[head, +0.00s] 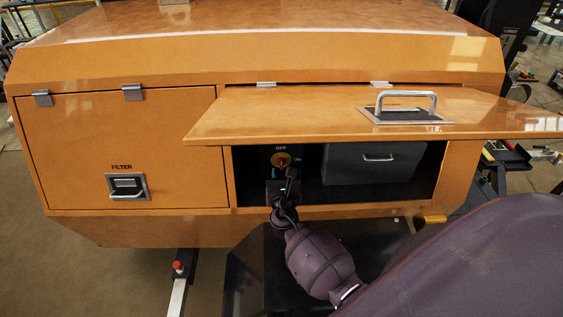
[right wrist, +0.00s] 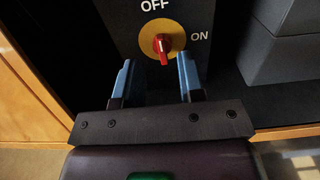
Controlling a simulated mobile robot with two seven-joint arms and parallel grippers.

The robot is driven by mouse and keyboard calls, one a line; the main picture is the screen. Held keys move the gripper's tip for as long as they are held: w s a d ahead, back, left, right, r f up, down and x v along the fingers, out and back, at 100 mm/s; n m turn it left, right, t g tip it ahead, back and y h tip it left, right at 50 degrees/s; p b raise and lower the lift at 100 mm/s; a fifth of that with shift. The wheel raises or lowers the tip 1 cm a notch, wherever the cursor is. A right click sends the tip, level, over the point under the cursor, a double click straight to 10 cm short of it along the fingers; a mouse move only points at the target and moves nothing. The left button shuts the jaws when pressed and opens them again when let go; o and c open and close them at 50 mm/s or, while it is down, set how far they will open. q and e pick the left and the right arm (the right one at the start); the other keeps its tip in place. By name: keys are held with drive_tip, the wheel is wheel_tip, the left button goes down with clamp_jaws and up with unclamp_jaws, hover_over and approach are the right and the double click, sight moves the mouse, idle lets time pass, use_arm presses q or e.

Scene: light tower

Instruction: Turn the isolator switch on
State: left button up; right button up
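The isolator switch (head: 281,159) is a red handle on a yellow disc, on a dark panel inside the open compartment. In the right wrist view the switch (right wrist: 163,46) shows OFF above it and ON to its right. The red handle stands roughly upright, in line with OFF. My right gripper (head: 283,174) reaches into the compartment just below and in front of the switch. In the right wrist view its two blue fingers (right wrist: 155,68) are apart, one on each side below the handle, with nothing between them. My left gripper is not in view.
The orange hatch door (head: 300,113) is raised above the compartment, close over my right arm. A grey box (head: 370,165) with a handle fills the compartment's right side. A shut FILTER door (head: 110,145) is on the left.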

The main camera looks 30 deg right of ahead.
sight(282, 161)
drive_tip(key=x, duration=0.6)
drive_tip(key=shift+s, duration=0.1)
drive_tip(key=c, duration=0.6)
